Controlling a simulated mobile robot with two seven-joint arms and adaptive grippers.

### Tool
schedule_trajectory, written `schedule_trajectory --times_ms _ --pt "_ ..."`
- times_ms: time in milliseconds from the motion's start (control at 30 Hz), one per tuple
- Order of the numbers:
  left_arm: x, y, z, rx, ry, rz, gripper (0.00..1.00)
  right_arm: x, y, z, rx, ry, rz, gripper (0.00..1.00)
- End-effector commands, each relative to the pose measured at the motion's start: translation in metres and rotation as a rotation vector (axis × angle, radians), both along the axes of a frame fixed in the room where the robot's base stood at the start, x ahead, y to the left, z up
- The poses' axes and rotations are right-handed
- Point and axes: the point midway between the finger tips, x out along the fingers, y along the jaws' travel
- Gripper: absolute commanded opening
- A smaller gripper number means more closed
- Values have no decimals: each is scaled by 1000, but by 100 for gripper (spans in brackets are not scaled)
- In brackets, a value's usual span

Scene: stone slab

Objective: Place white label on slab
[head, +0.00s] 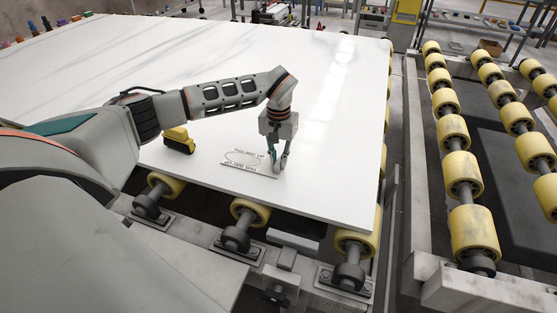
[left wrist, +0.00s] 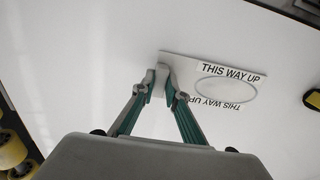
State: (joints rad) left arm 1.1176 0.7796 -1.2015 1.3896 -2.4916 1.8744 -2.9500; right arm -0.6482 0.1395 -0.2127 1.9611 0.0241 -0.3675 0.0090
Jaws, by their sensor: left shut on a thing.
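The white label (head: 247,160) is a thin rectangular card with an oval outline and "THIS WAY UP" printed on it. It is at or just above the near part of the large white slab (head: 320,110); I cannot tell whether it lies flat on it. My left gripper (head: 277,170) is shut on the label's right end in the head view. In the left wrist view the left gripper's fingertips (left wrist: 163,75) pinch one end of the label (left wrist: 226,83), and the printed part extends to the right. My right gripper is not in view.
A yellow and black block-like tool (head: 179,140) stands on the slab left of the label. The slab rests on yellow rollers (head: 250,211). More rollers (head: 461,175) line the right side. The slab is largely clear toward the back.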

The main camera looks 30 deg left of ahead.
Motion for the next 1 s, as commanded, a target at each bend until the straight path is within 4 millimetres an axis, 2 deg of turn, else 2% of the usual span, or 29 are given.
schedule_trajectory --times_ms 33,100,133,467,567,667,1000 --pt "0 0 -2 1 1 1 2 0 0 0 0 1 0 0" --pt "0 0 -2 1 0 1 26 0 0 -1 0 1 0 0" --pt "0 0 -2 1 0 1 30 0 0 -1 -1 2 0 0" --pt "0 0 -1 0 0 0 30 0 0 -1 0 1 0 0" --pt "1 0 5 0 -2 0 30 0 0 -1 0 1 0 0" --pt "2 1 19 2 -5 0 30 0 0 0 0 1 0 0" --pt "1 1 87 2 -5 0 30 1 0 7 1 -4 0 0"
